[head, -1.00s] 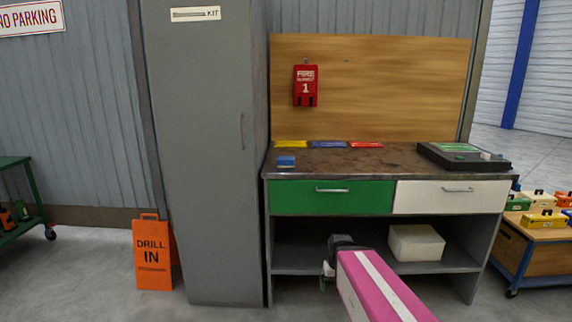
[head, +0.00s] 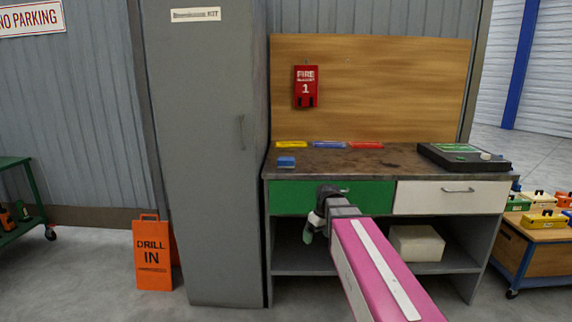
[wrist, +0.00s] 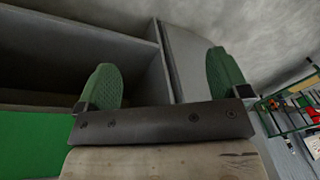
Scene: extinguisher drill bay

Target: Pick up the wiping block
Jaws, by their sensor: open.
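The wiping block is most likely the small blue block (head: 286,161) on the left end of the workbench top (head: 345,160), near its front edge. The block is not in the wrist view.
Yellow, blue and red flat strips (head: 330,145) lie along the back of the bench top. A black case (head: 463,158) sits at its right end. A tall grey cabinet (head: 205,150) stands close on the left. A white box (head: 416,243) is on the lower shelf.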

